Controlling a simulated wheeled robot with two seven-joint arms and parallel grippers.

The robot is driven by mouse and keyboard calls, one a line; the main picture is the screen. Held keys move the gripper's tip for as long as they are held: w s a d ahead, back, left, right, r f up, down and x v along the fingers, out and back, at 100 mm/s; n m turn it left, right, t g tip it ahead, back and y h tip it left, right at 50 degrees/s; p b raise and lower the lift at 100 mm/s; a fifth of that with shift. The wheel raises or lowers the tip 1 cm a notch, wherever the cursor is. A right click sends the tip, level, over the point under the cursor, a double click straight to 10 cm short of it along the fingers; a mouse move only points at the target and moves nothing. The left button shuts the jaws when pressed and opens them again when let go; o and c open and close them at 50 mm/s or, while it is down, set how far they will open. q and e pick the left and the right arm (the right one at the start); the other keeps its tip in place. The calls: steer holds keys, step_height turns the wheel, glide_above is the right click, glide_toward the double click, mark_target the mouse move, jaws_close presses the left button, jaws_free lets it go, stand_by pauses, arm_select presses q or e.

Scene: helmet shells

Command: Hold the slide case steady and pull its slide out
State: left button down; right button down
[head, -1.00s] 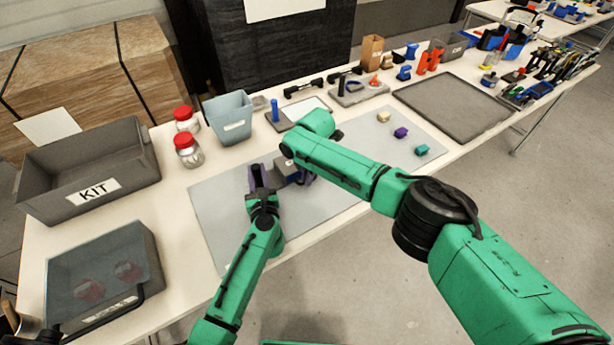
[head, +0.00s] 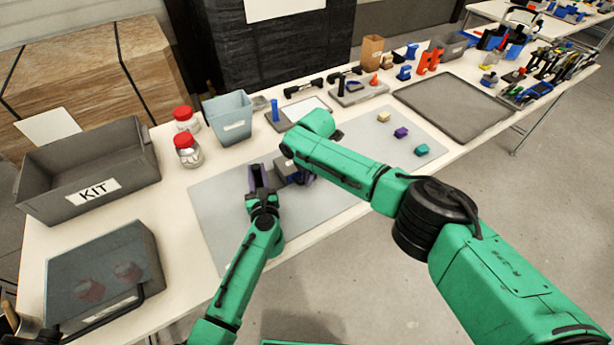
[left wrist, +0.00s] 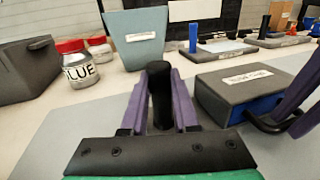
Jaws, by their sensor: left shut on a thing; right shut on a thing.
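The slide case (left wrist: 240,82) is a grey block with a pale label; a blue slide (left wrist: 262,106) shows at its near face, with a black handle (left wrist: 268,124). In the head view the case (head: 283,166) sits on the grey mat, partly hidden by my right arm. My left gripper (head: 258,177) stands left of the case. In the left wrist view its purple fingers (left wrist: 160,105) are shut on an upright black grip (left wrist: 160,88); its join to the case is unclear. My right gripper (left wrist: 297,108), mostly hidden, is shut at the slide's handle. How far the slide is out is unclear.
A blue-grey bin (head: 228,118), two red-lidded jars (head: 187,150) and the grey KIT bin (head: 88,170) stand left and behind. Small coloured blocks (head: 401,132) lie on the mat's right part. A dark tray (head: 455,103) is further right. The mat's front left is clear.

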steer(key=shift+s+d+f, duration=0.1)
steer(key=shift+s+d, duration=0.05)
steer(key=shift+s, duration=0.2)
steer(key=shift+s+d, duration=0.65)
steer(key=shift+s, duration=0.3)
steer(key=shift+s+d, duration=0.65)
steer(key=shift+s, duration=0.3)
steer(key=c, duration=0.9)
jaws_free()
steer(key=shift+r, duration=0.25)
